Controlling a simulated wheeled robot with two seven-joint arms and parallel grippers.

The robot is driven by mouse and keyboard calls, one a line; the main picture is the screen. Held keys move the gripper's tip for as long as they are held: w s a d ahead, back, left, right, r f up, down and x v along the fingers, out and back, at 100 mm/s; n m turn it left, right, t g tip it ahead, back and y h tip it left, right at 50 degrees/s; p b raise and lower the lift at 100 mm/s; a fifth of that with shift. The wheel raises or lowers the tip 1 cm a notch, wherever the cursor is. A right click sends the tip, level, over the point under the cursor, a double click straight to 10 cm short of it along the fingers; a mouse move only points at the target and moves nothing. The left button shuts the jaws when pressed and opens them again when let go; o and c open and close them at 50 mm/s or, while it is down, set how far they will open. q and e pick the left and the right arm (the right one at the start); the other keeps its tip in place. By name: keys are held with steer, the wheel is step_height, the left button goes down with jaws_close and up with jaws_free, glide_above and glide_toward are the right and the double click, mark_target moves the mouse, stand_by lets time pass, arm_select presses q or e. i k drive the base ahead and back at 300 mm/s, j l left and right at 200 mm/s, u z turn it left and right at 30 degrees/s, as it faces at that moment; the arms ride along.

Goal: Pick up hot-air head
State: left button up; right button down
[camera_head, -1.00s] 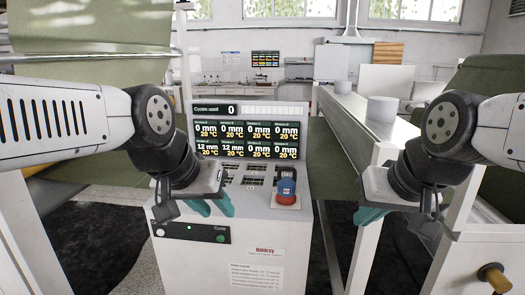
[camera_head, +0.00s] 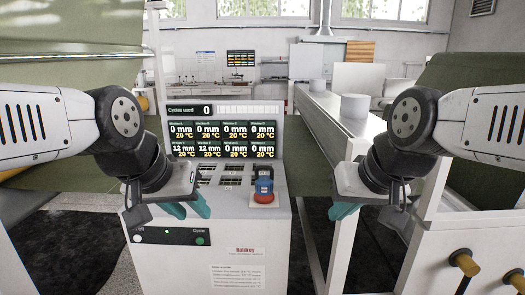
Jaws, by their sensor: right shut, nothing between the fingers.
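My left gripper (camera_head: 187,209) has teal fingers, spread apart and empty. It hangs in front of the console, left of the blue and red object and apart from it. My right gripper (camera_head: 344,211) is shut and empty, right of the console. Its wrist hides part of it.
The white console (camera_head: 225,235) has a display (camera_head: 223,139) and a lower panel with buttons (camera_head: 168,236). A white bench (camera_head: 318,117) carrying a pale cylinder (camera_head: 353,107) runs back at the right. Green sheet material (camera_head: 75,70) hangs at the left.

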mark_target(264, 195)
steer(key=i, duration=0.9)
